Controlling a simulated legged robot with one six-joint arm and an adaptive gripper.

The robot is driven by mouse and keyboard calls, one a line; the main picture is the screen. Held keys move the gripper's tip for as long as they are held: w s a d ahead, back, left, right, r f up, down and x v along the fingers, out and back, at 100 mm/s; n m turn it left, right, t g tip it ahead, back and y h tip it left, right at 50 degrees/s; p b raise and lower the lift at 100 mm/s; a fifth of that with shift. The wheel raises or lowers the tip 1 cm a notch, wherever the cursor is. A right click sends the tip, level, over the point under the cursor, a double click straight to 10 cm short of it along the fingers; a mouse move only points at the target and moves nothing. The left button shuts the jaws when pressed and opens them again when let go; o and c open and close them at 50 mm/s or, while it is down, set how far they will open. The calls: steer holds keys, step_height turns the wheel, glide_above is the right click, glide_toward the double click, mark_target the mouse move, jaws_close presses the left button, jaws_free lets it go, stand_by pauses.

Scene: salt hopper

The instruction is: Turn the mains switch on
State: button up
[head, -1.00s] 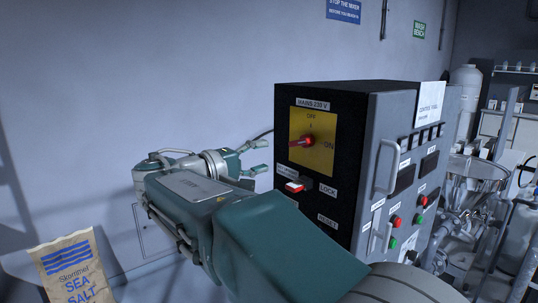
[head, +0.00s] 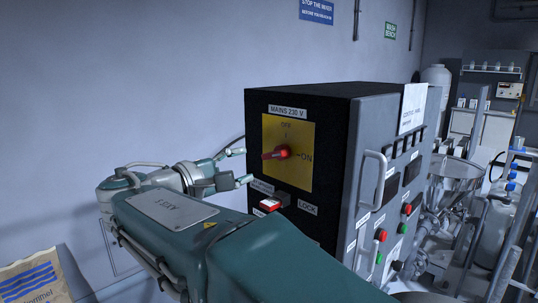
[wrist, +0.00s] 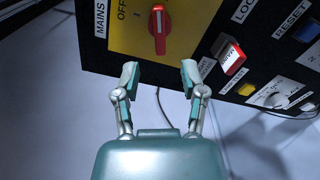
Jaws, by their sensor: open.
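The mains switch is a red handle (head: 275,154) on a yellow plate (head: 303,176), on the dark face of a control box, under a "MAINS 230 V" label. OFF is marked above and ON to the right. The handle lies roughly sideways; I cannot tell which end is the pointer. In the wrist view the red handle (wrist: 159,30) stands ahead of the fingers, centred between them. My gripper (head: 240,166) is open and empty at the left of the panel, apart from the handle. Both its fingertips show in the wrist view (wrist: 160,76).
A red piece (head: 270,204) sits below the plate near the LOCK label; it also shows close to the right finger in the wrist view (wrist: 230,57). A blue button (wrist: 307,28) is by RESET. The box's grey side has a handle (head: 372,180). A salt bag (head: 32,280) is lower left.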

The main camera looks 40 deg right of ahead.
mark_target(270, 156)
steer(key=d, duration=0.9)
steer(key=shift+w+d+f, duration=0.1)
steer(key=shift+w+d, duration=0.2)
steer(key=shift+d, duration=0.1)
steer(key=shift+a, duration=1.2)
steer(key=c, duration=0.4)
jaws_close()
steer(key=shift+d, duration=0.35)
